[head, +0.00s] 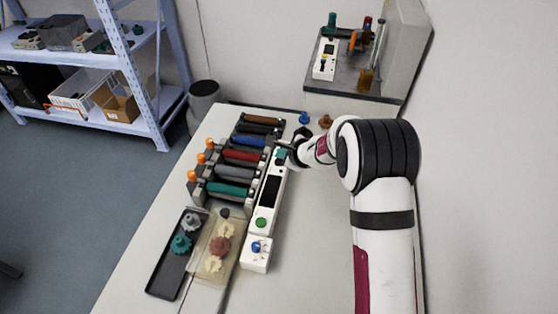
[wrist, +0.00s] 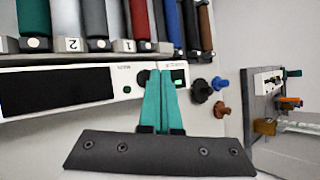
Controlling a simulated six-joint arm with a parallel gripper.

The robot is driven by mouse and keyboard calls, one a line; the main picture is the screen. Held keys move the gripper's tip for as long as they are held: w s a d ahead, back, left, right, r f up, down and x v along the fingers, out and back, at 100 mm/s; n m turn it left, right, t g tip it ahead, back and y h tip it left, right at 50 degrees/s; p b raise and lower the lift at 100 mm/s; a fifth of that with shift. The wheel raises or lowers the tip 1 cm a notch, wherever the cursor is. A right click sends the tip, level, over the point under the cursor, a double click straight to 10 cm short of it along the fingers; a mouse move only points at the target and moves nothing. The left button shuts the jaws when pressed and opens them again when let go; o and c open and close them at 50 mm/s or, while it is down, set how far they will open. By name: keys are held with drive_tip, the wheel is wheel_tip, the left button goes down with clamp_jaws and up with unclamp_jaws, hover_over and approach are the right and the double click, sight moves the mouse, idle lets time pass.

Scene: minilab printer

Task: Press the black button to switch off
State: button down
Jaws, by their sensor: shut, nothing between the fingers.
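The white control panel (head: 276,188) lies lengthwise on the table and carries a long dark screen (head: 270,190). It also shows in the wrist view (wrist: 122,76). My gripper (head: 283,156) is at the panel's far end, with its teal fingers (wrist: 161,72) shut and empty. In the wrist view the fingertips overlap the panel between a small round black button (wrist: 143,77) on their left and a dark square switch (wrist: 180,76) on their right. The fingers partly cover the black button. I cannot tell whether the tips touch the panel.
A row of coloured rollers (head: 236,172) lies left of the panel. A green button (head: 262,222) is at the panel's near end, beside a white box with a blue knob (head: 257,248). Blue (wrist: 219,83) and brown (wrist: 222,110) pegs stand beyond the panel. A wall shelf (head: 350,80) is at back right.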

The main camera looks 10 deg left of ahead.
drive_tip(key=shift+r, duration=2.55)
drive_tip(key=s+d+r+n+g+y, duration=0.1)
drive_tip(key=s+d+r+n, duration=0.15)
drive_tip(key=s+r, duration=0.3)
drive_tip(key=s+d+r+n+g, duration=0.1)
drive_tip(key=s+r+n, duration=0.35)
drive_tip(key=s, duration=0.25)
drive_tip(key=s+d+n+g+h, duration=0.1)
drive_tip(key=s+d+n, duration=0.1)
drive_tip(key=s+d, duration=0.3)
drive_tip(key=s+d+f+n+g+h, duration=0.1)
drive_tip(key=s+d, duration=0.4)
drive_tip(key=s, duration=0.9)
drive_tip(key=s+d+n+g+h, duration=0.3)
drive_tip(key=s+d, duration=0.2)
drive_tip(key=s, duration=0.4)
drive_tip(key=shift+s+d+f, duration=0.15)
drive_tip(key=shift+s+d, duration=0.1)
